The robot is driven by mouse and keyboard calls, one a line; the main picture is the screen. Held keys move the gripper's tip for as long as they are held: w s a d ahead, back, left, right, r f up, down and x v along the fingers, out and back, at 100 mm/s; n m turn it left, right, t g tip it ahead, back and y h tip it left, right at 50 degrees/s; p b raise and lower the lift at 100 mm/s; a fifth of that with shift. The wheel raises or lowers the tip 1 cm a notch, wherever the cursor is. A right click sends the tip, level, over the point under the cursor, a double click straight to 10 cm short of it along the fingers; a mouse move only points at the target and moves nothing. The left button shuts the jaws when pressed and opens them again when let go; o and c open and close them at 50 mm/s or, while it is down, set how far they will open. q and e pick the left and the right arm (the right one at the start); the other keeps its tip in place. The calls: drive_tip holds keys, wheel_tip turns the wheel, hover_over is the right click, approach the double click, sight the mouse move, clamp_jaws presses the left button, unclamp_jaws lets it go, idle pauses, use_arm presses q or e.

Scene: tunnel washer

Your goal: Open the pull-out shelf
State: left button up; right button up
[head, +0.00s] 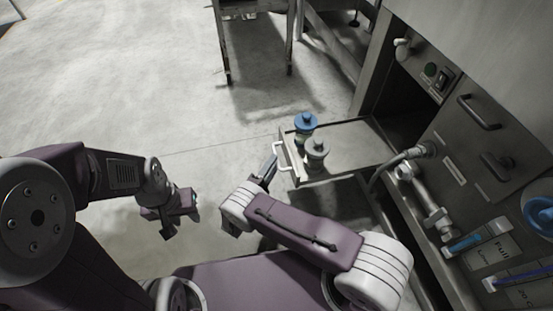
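The pull-out shelf (350,146) sticks out from the opening in the grey machine. Its pale bar handle (281,157) is on the front edge, facing left. A blue-lidded container (305,122) and a grey-lidded container (316,152) stand upright on the shelf near that edge. My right gripper (268,168) is close beside the handle. Its fingers are partly hidden by its own wrist, and I cannot tell whether they touch or grip the handle. My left gripper (176,222) hangs over the floor, away from the shelf, with nothing visible in it; its finger gap is unclear.
The machine's front on the right carries a hose and pipe fitting (425,195), drawer handles (479,112), a switch panel (437,76) and blue-handled valves (463,243). A metal-legged table (226,50) stands at the back. The floor to the left is clear.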

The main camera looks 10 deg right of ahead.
drive_tip(key=v, duration=0.6)
drive_tip(key=shift+b, duration=0.4)
drive_tip(key=shift+f, duration=0.1)
